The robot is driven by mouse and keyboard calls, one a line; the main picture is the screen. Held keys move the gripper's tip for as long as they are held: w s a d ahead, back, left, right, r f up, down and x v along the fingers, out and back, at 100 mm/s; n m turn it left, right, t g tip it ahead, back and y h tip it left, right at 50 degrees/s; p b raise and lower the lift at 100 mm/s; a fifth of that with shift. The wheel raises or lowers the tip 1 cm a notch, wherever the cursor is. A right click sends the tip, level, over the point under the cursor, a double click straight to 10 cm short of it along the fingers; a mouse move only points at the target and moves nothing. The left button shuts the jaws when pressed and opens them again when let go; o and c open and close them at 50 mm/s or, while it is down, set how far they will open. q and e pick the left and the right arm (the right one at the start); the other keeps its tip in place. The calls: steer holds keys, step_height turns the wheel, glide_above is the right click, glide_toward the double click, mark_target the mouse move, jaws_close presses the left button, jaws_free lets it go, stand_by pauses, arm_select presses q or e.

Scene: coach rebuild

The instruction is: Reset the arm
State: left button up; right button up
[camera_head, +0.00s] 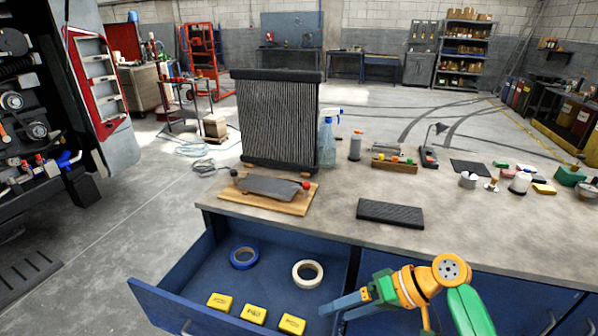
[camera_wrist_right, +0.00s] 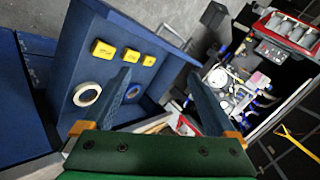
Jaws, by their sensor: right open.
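My right arm comes in from the lower right of the head view. Its gripper (camera_head: 345,304) is at the right side of the open blue drawer (camera_head: 196,268), near the white tape roll (camera_head: 308,273). In the right wrist view the two blue fingers (camera_wrist_right: 159,82) stand apart with nothing between them. The white tape roll (camera_wrist_right: 87,95) and several yellow boxes show beyond the left finger. My left arm and gripper are not in view.
The drawer also holds a blue tape roll (camera_head: 244,257) and yellow boxes (camera_head: 254,313). The workbench (camera_head: 330,222) above carries a radiator (camera_head: 278,120), a wooden board (camera_head: 290,206), a black pad (camera_head: 390,213) and spray bottle (camera_head: 327,142). An opened vehicle side (camera_head: 100,90) stands at left.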

steer(key=w+d+f+m+t+h, duration=0.25)
steer(key=w+d+t+h, duration=0.35)
steer(key=w+d+t, duration=0.5)
steer(key=w+d+r+n+t+h, duration=0.1)
steer(key=w+d+r+t+h, duration=0.2)
steer(key=r, duration=0.4)
steer(key=w+d+r+n+t+h, duration=0.1)
steer(key=w+d+r+t+h, duration=0.15)
steer(key=w+d+r, duration=0.35)
steer(key=s+a+f+g+b, duration=0.2)
steer(key=s+f, duration=0.3)
steer(key=f, duration=0.7)
steer(key=s+a+f+g+y+b, duration=0.1)
steer(key=s+f+g+b, duration=0.3)
steer(key=f, duration=0.9)
steer(key=s+a+f+g, duration=0.15)
steer(key=s+f, duration=0.45)
steer(key=f, duration=0.6)
steer(key=s+a+f+g+b, duration=0.3)
steer(key=s+f+g+b, duration=0.15)
steer(key=s+f, duration=1.4)
steer(key=s+a+f+g, duration=0.1)
steer(key=s+f+g, duration=0.1)
steer(key=s, duration=0.7)
steer(key=s+a+f+g+b, duration=0.1)
steer(key=s+f+g, duration=0.2)
steer(key=s, duration=0.7)
steer(key=shift+s+a+y, duration=0.3)
steer(key=shift+a+y, duration=0.05)
steer(key=shift+y, duration=0.1)
